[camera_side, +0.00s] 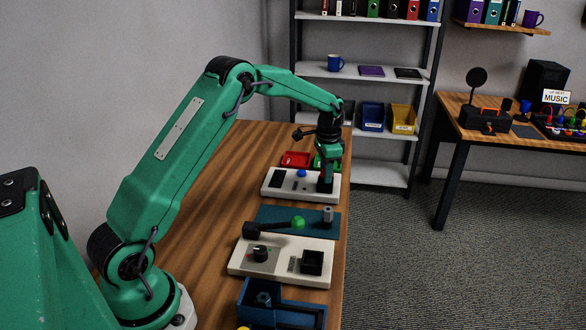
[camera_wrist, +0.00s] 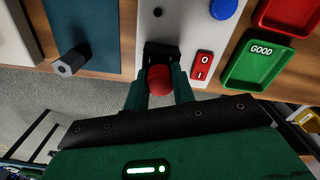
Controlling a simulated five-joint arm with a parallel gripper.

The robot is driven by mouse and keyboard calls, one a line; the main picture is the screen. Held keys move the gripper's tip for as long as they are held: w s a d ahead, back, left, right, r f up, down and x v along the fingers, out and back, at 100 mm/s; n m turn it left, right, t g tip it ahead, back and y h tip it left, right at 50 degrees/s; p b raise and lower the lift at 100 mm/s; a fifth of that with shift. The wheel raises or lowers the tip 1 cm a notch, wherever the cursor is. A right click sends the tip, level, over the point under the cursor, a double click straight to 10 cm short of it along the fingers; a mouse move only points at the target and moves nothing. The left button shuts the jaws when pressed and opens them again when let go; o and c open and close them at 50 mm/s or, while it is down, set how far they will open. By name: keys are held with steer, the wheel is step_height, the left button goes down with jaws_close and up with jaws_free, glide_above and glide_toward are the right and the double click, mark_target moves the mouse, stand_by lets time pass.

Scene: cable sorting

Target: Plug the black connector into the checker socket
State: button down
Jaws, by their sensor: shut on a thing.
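My gripper (camera_wrist: 158,88) is shut on a red ball-shaped knob (camera_wrist: 158,78) in the wrist view. Just beyond the knob is a black block (camera_wrist: 160,50) at the edge of the white checker panel (camera_wrist: 187,22). I cannot tell whether this block is the black connector, the socket or a mount for the knob. In the side view my gripper (camera_side: 325,188) points down at the right end of the white checker (camera_side: 270,194), hiding what it holds.
The checker has a blue button (camera_wrist: 222,8) and a red rocker switch (camera_wrist: 202,65). A green GOOD tray (camera_wrist: 258,58) and a red tray (camera_wrist: 290,15) lie beside it. A teal board (camera_side: 262,215) with a grey-topped peg (camera_side: 328,214) and a white panel (camera_side: 250,268) are nearer.

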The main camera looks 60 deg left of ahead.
steer(key=shift+f, duration=0.15)
steer(key=c, duration=0.6)
jaws_free()
steer(key=shift+r, duration=3.55)
steer(key=shift+r, duration=0.1)
